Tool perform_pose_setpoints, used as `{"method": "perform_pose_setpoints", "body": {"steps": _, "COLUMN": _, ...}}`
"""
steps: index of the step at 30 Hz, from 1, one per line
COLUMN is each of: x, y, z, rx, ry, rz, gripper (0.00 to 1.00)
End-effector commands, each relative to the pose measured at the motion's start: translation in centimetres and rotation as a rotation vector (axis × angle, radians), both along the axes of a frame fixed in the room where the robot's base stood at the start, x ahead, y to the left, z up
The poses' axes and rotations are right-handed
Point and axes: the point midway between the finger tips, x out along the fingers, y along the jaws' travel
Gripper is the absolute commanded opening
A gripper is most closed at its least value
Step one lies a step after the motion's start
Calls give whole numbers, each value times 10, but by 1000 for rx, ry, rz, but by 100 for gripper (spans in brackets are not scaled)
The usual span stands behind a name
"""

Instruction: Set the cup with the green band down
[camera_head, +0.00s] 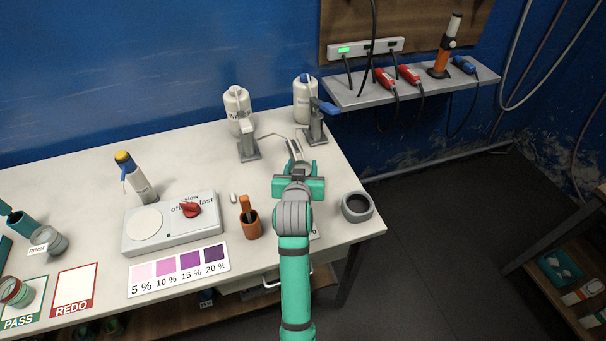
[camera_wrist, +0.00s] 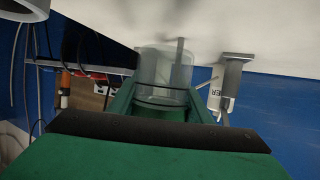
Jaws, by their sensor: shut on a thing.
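My gripper (camera_head: 299,182) is over the right part of the white bench and is shut on a clear cup (camera_wrist: 165,68). The cup shows between the green fingers (camera_wrist: 160,105) in the wrist view, where the picture is upside down. In the head view only part of the cup (camera_head: 302,168) shows beyond the fingers. A dark ring runs round the cup; I cannot make out a green band on it. I cannot tell whether its base touches the bench.
Two dispensers with bottles (camera_head: 237,105) (camera_head: 306,98) stand behind my gripper. A grey round pot (camera_head: 357,207) is to its right, and an orange holder (camera_head: 250,222) to its left. A stirrer plate (camera_head: 170,224) and a colour chart (camera_head: 180,270) lie further left. PASS (camera_head: 22,318) and REDO (camera_head: 74,290) pads lie far left.

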Motion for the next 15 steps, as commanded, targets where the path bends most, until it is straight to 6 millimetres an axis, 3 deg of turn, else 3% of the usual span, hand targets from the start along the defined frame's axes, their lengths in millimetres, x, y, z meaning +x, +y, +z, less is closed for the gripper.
{"method": "perform_pose_setpoints", "body": {"steps": 11, "x": 21, "y": -5, "z": -26, "rx": 0, "ry": 0, "rz": 0, "gripper": 17}}
{"method": "perform_pose_setpoints", "body": {"steps": 15, "x": 21, "y": -5, "z": -46, "rx": 0, "ry": 2, "rz": 0, "gripper": 17}}
